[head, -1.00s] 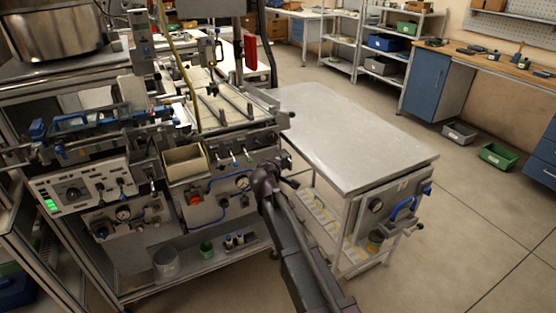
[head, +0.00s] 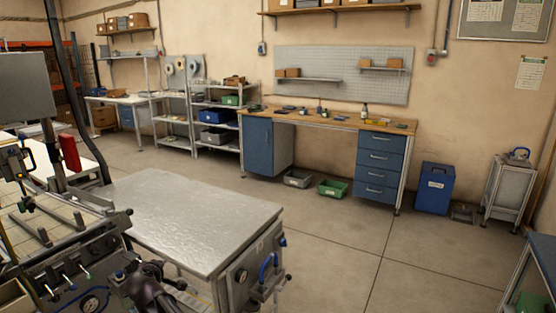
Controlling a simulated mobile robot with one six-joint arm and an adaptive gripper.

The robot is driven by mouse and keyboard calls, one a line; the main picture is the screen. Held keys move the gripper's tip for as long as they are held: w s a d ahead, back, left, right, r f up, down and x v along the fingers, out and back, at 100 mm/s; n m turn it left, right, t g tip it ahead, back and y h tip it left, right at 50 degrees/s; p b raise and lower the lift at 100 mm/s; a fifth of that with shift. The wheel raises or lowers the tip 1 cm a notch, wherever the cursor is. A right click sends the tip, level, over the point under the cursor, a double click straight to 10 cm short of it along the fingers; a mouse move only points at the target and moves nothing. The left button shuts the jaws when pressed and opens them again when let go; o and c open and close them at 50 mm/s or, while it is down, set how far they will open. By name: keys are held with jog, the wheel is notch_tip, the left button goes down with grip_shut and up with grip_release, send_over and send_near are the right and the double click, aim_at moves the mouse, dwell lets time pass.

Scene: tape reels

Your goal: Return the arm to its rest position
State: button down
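My arm shows at the bottom left of the head view, dark and cut off by the lower edge. Its end with my gripper (head: 150,272) appears in front of the machine and beside the near left side of the metal-topped cart (head: 195,215). The fingers are too small and dark to tell whether they are open or shut. I see nothing clearly held.
The machine (head: 75,240) fills the lower left, close to my arm. Open floor (head: 330,245) lies right of the cart. A workbench (head: 330,121) with blue drawers stands along the back wall. A grey bin (head: 298,179) and a green bin (head: 333,188) sit on the floor.

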jog(key=d+f+m+g+h+p, duration=0.2)
jog(key=d+m+g+h+p, duration=0.5)
jog(key=d, duration=2.6)
jog(key=s+d+r+m+g+y+p, duration=0.1)
jog(key=s+d+m, duration=0.3)
jog(key=s+d, duration=0.4)
jog(key=s+d+r+m+g+y+p, duration=0.1)
jog(key=s+d+m+g+y+p, duration=0.1)
jog(key=s+d, duration=0.6)
jog(key=d+m+g+y, duration=0.1)
jog(key=d+m+g, duration=0.1)
jog(key=d, duration=0.3)
jog(key=shift+d+g+y, duration=0.3)
